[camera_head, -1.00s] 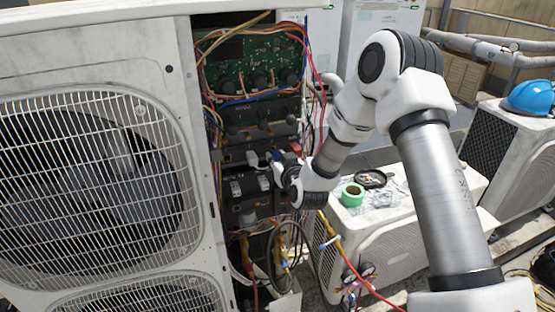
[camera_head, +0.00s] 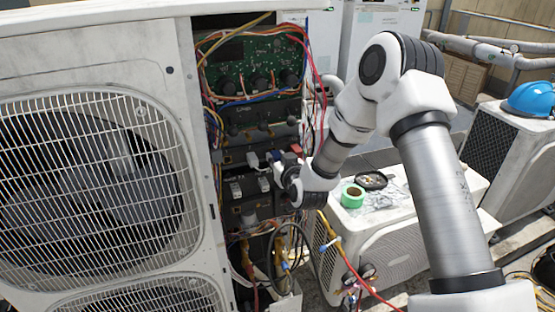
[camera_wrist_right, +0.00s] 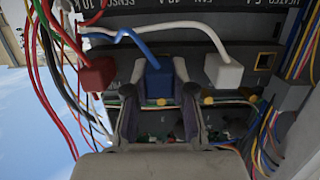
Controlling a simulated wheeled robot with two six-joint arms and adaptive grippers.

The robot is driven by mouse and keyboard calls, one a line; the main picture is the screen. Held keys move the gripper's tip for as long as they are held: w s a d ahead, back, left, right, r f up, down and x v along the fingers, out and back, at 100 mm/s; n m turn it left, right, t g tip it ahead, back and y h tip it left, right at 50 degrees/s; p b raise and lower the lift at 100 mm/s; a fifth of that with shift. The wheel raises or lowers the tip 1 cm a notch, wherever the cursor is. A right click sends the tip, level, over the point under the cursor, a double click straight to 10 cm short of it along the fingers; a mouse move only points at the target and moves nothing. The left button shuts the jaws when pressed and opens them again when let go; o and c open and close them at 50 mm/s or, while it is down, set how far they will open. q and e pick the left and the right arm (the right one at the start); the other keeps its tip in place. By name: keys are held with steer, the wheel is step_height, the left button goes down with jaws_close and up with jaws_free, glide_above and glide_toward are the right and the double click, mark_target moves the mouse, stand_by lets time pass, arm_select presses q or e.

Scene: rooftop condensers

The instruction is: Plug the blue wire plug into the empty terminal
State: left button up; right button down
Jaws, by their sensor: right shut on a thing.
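The blue plug (camera_wrist_right: 159,82) sits between the two fingers of my right gripper (camera_wrist_right: 158,100) in the right wrist view, and the fingers are shut on it. A blue wire (camera_wrist_right: 136,42) runs from it to the upper left. The plug is in line with a red plug (camera_wrist_right: 96,73) on its left and a white plug (camera_wrist_right: 224,71) on its right. The panel behind the blue plug is hidden, so I cannot tell whether it is seated. A small square terminal (camera_wrist_right: 264,61) right of the white plug is empty. In the head view my right gripper (camera_head: 279,170) is at the open cabinet. My left gripper is out of view.
Loose red and green wires (camera_wrist_right: 48,60) hang on the left of the wrist view, and more wires (camera_wrist_right: 300,45) hang on the right. A fan grille (camera_head: 90,190) fills the head view's left. A green tape roll (camera_head: 352,195) lies on a lower unit.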

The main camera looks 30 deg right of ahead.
steer(key=shift+w+d+r, duration=0.1)
steer(key=shift+w+d, duration=0.05)
steer(key=shift+w, duration=0.45)
stand_by(0.4)
steer(key=c, duration=0.9)
jaws_free()
steer(key=v, duration=1.1)
steer(key=shift+s, duration=0.4)
